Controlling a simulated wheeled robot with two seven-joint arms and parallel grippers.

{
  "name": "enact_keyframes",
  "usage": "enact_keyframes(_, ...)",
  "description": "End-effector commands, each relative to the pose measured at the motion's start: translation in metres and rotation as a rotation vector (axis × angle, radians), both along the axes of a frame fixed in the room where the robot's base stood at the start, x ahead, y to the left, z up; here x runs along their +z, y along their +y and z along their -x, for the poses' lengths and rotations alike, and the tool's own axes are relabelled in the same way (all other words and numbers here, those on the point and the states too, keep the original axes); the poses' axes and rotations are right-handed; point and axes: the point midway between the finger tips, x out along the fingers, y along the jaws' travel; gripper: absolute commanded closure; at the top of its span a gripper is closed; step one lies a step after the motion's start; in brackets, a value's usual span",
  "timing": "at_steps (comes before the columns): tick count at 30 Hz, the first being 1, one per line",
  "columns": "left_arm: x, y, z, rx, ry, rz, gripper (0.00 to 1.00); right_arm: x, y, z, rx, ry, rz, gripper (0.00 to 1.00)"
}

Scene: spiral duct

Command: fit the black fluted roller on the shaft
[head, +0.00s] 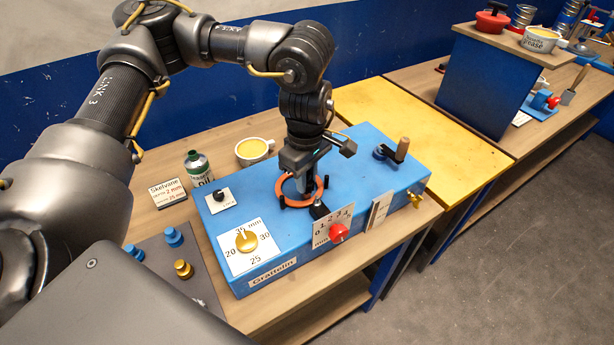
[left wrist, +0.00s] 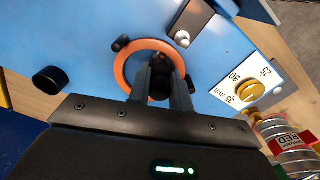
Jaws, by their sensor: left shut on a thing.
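My left gripper (head: 306,188) points down over the blue machine (head: 375,205), above the orange ring (head: 281,190) on its top. In the left wrist view its two fingers (left wrist: 161,82) are shut on a dark, rounded piece, which seems to be the black fluted roller (left wrist: 160,88). The fingers hide most of it, and its flutes do not show clearly. The piece is over or inside the ring; I cannot tell its height or whether it touches the shaft. The shaft cannot be made out clearly. My right gripper is not in view.
A grey mat (head: 207,290) holds two blue rollers (head: 173,236) and a brass one (head: 183,269). The machine bears a brass dial (head: 247,240), a red knob (head: 338,232) and a crank (head: 402,150). An oil bottle (head: 198,167) and yellow cup (head: 254,151) stand behind. The yellow tabletop (head: 430,125) is clear.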

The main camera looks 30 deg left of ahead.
Motion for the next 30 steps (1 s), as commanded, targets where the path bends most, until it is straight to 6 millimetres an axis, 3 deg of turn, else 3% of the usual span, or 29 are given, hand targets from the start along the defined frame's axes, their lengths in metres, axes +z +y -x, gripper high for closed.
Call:
enact_keyframes(6,-0.0009,0.0,0.0003,0.0,0.001,0.0,1.0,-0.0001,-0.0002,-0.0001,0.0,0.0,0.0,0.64)
enact_keyframes(7,-0.001,0.0,0.0003,0.0,0.001,0.0,0.78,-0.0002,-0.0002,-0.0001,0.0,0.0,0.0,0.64)
enact_keyframes(12,-0.0009,-0.0001,0.0003,0.0,0.001,0.0,0.56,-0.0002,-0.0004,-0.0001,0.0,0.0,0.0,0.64)
enact_keyframes(18,-0.0008,0.0,0.0003,0.0,0.001,0.0,0.54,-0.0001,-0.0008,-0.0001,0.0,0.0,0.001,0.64)
enact_keyframes(22,-0.0008,0.0,0.0003,0.0,0.001,0.0,0.4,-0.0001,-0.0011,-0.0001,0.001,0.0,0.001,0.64)
enact_keyframes(30,-0.0002,0.0,0.0003,0.0,0.001,0.0,0.4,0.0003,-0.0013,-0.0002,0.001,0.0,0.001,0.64)
